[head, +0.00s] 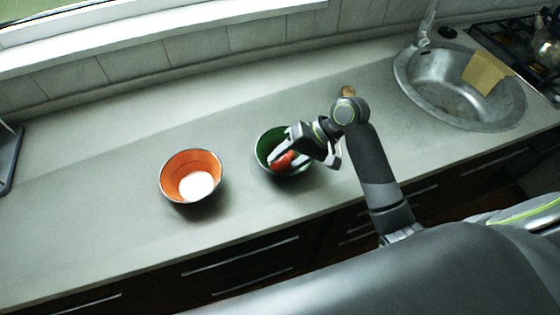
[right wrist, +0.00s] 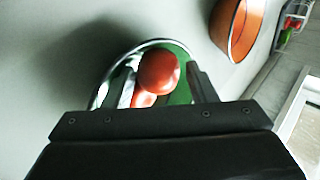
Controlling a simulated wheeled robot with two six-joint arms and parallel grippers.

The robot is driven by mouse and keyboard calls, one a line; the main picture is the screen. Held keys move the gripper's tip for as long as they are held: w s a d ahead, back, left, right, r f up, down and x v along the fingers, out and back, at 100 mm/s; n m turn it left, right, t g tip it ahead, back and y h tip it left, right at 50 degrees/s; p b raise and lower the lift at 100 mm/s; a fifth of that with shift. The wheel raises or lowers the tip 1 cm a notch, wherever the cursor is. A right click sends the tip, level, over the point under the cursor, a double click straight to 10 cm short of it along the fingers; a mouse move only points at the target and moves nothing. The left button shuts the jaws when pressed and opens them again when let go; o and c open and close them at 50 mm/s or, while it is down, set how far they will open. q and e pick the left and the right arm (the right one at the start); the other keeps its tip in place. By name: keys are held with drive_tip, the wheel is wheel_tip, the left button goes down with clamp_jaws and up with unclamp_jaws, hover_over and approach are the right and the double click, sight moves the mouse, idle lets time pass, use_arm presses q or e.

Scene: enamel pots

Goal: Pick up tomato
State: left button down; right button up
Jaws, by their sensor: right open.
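A red tomato (head: 284,160) is in the green enamel pot (head: 263,143) on the counter. In the right wrist view the round tomato (right wrist: 158,70) shows between the fingers, inside the green pot (right wrist: 180,93). A second red patch (right wrist: 143,98) lies below it there; I cannot tell if it is another tomato or a reflection. My right gripper (head: 280,149) is open and reaches into the pot from the right, with its fingers (right wrist: 163,76) on either side of the tomato. Contact cannot be made out. My left gripper is not in view.
An orange pot (head: 190,164) with a white inside bottom stands left of the green one. A small brown object (head: 348,91) is behind my right arm. A sink (head: 440,97) with a yellow cloth-like piece (head: 485,72) is at right.

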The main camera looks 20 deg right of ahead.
drive_tip(key=shift+f, duration=0.1)
drive_tip(key=shift+c, duration=0.3)
drive_tip(key=c, duration=0.8)
drive_tip(key=shift+c, duration=0.2)
